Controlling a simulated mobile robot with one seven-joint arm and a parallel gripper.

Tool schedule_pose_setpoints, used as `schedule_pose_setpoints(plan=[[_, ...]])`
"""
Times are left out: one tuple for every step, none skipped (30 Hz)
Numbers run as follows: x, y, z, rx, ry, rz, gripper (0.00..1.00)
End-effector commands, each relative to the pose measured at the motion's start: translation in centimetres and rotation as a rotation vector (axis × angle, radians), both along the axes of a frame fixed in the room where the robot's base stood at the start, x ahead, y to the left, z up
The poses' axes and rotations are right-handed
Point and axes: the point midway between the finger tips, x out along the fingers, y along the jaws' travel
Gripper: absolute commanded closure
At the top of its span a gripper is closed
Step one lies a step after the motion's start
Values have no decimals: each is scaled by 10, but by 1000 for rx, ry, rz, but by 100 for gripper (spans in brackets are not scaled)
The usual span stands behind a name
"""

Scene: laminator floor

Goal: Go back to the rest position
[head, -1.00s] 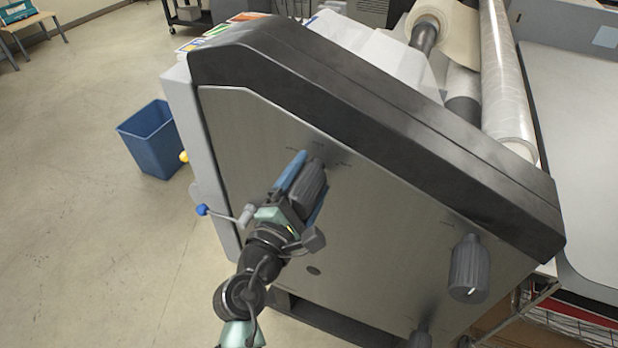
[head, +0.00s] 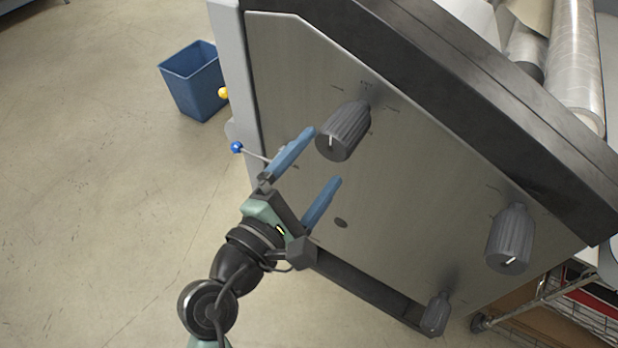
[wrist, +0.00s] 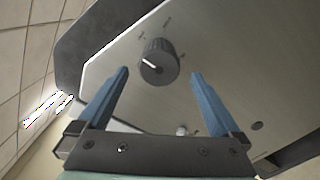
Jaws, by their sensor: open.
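My gripper (head: 322,158) is in front of the laminator's side panel (head: 300,75), its two blue fingers spread apart with nothing between them. The upper dark grey knob (head: 343,132) on the panel is just beyond the fingertips, clear of them in the head view. In the wrist view the same knob (wrist: 159,63) shows ahead, between the fingers' lines, with a white mark on its face. My gripper (wrist: 158,75) is open there too.
Two more knobs, one at the right (head: 511,238) and one low (head: 435,314), stick out from the panel. A blue-tipped lever (head: 237,147) and a yellow knob (head: 223,93) are at its left edge. A blue bin (head: 193,82) stands on the floor. Open floor lies left.

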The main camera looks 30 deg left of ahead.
Motion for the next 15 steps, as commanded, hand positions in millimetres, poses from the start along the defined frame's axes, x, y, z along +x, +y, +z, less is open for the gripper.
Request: schedule_pose_setpoints(plan=[[-7,2,-3,0,1,4,0],[-10,2,-2,1,0,4,0],[-14,2,-2,0,1,3,0],[-15,1,-1,0,1,2,0],[-17,1,-1,0,1,2,0],[-18,1,-1,0,1,1,0],[-19,1,0,0,1,1,0],[-19,1,0,0,1,1,0],[-19,1,0,0,1,1,0],[-19,1,0,0,1,1,0],[-19,1,0,0,1,1,0],[-19,1,0,0,1,1,0],[-19,1,0,0,1,1,0],[-19,1,0,0,1,1,0],[-19,1,0,0,1,1,0]])
